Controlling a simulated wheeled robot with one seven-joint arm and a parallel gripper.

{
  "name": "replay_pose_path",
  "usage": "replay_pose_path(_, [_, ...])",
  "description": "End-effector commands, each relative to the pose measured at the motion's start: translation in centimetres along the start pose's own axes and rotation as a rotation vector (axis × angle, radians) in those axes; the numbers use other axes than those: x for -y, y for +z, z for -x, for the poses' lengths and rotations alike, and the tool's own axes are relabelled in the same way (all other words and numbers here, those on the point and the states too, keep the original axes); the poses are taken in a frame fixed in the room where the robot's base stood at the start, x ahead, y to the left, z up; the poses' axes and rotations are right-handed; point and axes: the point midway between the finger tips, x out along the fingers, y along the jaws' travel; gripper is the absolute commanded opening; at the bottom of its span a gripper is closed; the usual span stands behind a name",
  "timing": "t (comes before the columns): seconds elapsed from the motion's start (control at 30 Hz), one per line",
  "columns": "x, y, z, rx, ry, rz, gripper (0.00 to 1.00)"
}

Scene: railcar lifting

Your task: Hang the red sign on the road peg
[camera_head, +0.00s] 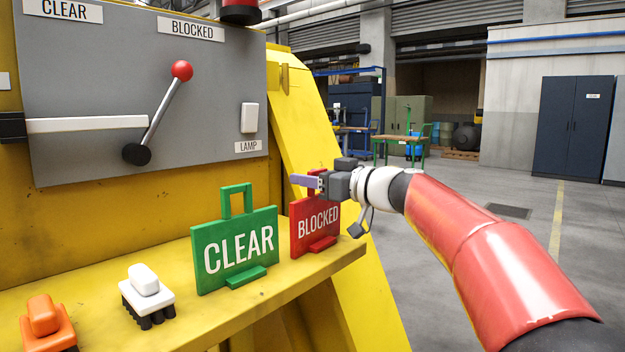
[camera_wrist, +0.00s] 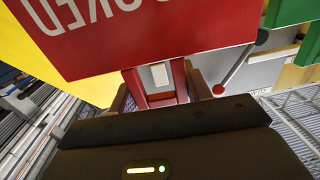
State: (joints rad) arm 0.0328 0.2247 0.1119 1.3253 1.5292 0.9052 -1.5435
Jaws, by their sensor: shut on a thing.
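The red BLOCKED sign (camera_head: 318,222) stands upright at the right end of the yellow shelf, its foot at the shelf top; I cannot tell whether it has lifted clear. My gripper (camera_head: 306,182) reaches in from the right at the sign's top and is shut on its red handle, mostly hidden in the head view. In the wrist view the sign (camera_wrist: 150,35) appears upside down, with its handle (camera_wrist: 155,80) between the fingers of my gripper (camera_wrist: 158,98). I cannot make out a road peg in either view.
A green CLEAR sign (camera_head: 235,250) stands close left of the red one on the yellow shelf (camera_head: 200,325). White (camera_head: 146,292) and orange (camera_head: 46,322) handled items sit farther left. Behind is a grey panel (camera_head: 90,85) with a red-knobbed lever (camera_head: 165,105). Open floor lies right.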

Motion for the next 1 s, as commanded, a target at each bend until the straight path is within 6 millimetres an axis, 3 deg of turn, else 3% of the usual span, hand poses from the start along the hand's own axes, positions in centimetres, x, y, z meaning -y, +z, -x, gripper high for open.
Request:
replay_pose_path(0.03, [0.0,0.3,0.0,-0.001,0.000,0.000,0.11])
replay_pose_path(0.07, [0.0,0.2,0.0,0.000,0.000,-0.001,0.51])
replay_pose_path(0.2, [0.0,0.1,0.0,0.000,0.000,-0.001,0.69])
replay_pose_path(0.67, [0.0,-0.1,0.0,0.002,0.000,-0.003,0.70])
replay_pose_path(1.0, [-0.1,1.1,6.3,0.000,0.003,0.001,0.70])
